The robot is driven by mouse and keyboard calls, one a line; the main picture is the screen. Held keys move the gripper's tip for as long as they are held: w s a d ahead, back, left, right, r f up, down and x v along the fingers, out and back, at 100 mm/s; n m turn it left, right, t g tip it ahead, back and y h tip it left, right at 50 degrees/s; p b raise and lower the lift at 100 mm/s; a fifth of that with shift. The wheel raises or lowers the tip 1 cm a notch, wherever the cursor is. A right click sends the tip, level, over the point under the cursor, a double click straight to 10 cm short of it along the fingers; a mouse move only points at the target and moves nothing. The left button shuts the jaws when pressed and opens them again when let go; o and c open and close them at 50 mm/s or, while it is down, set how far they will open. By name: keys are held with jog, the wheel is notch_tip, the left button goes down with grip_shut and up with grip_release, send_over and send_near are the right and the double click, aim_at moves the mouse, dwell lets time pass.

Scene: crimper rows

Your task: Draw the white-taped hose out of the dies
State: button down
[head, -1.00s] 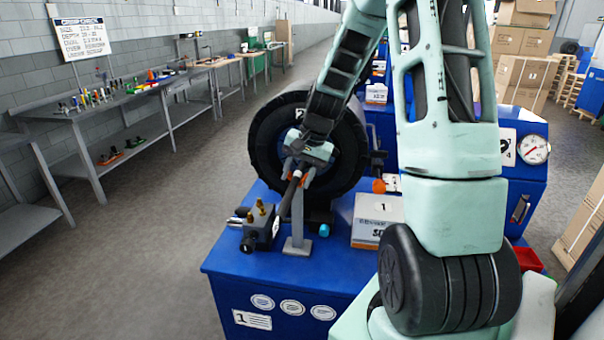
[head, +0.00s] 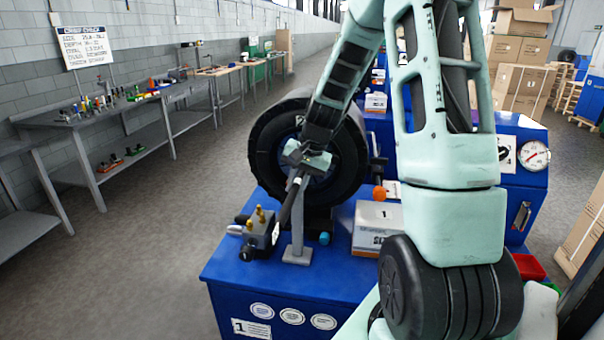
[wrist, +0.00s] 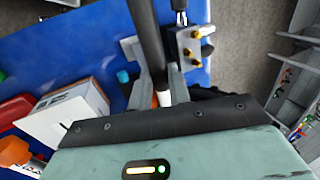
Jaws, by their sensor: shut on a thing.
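The white-taped hose is a black hose (head: 286,207) with a white band (head: 297,181). It slopes from my gripper (head: 300,171) down to a dark block with brass fittings (head: 262,229). My gripper is shut on the hose close to the white band, in front of the big black crimper ring (head: 264,150) that holds the dies. The wrist view shows the hose (wrist: 147,40) and its white band (wrist: 165,97) running under my gripper's body. The dies and the hose's far end are hidden behind my gripper and wrist.
A grey stand (head: 297,253) rises beside the hose on the blue bench (head: 235,265). A white carton marked 1 (head: 376,224), a cyan cap (head: 323,238) and an orange knob (head: 379,193) are to the right. The left aisle floor is clear.

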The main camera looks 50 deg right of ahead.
aim_at(288, 200)
jog(key=shift+r, duration=0.3)
jog(key=shift+r+p, duration=0.25)
jog(key=shift+p, duration=0.2)
jog(key=shift+s+a+b, duration=0.2)
jog(key=shift+s+a, duration=0.35)
jog(key=shift+a, duration=0.4)
jog(key=shift+s+a+b, duration=0.15)
jog(key=shift+s+a, duration=0.45)
jog(key=shift+a, duration=0.4)
jog(key=shift+s+a+b, duration=0.2)
jog(key=shift+s+a, duration=0.35)
jog(key=shift+a, duration=0.4)
jog(key=shift+r, duration=0.1)
jog(key=shift+r+p, duration=3)
jog(key=shift+r, duration=0.45)
